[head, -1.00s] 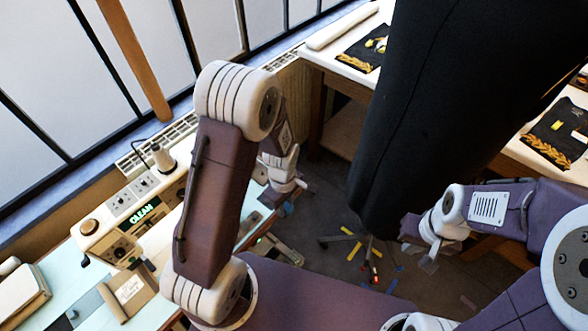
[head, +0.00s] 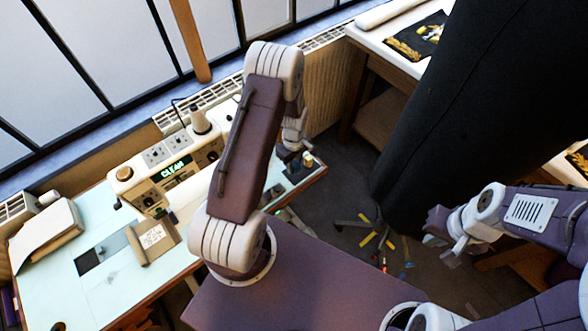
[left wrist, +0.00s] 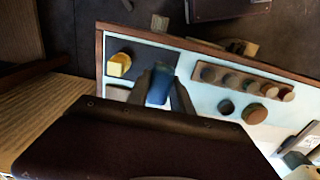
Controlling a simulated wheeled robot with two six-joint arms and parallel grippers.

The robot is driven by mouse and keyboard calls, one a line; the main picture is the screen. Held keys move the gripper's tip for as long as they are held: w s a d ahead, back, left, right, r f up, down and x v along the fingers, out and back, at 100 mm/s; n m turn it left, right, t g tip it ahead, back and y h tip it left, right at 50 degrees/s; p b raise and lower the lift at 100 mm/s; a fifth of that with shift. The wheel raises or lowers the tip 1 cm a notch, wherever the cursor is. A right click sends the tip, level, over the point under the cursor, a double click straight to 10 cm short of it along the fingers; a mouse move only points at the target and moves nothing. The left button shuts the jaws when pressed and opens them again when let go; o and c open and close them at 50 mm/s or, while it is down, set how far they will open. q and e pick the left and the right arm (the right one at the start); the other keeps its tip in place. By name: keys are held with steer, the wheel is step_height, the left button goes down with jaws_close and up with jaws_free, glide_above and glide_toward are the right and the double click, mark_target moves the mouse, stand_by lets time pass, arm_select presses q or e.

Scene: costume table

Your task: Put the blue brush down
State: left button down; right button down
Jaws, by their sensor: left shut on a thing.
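The blue brush (left wrist: 160,85) is between the fingers of my left gripper (left wrist: 162,90) in the left wrist view. That gripper is shut on it, over the tabletop beside a dark mat (left wrist: 141,55). I cannot tell whether the brush touches the surface.
A yellow-topped object (left wrist: 118,65) stands on the mat. Several round spools (left wrist: 244,83) stand in a row right of the brush. A sewing machine (head: 165,170) is on the pale table (head: 60,285). A large black hanging shape (head: 470,110) blocks the right side.

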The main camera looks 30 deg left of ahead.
mark_target(294, 170)
arm_select(q)
step_height(294, 170, down, 3)
steer(key=shift+d+f, duration=0.1)
steer(key=shift+w+f, duration=0.15)
steer(key=shift+f, duration=0.25)
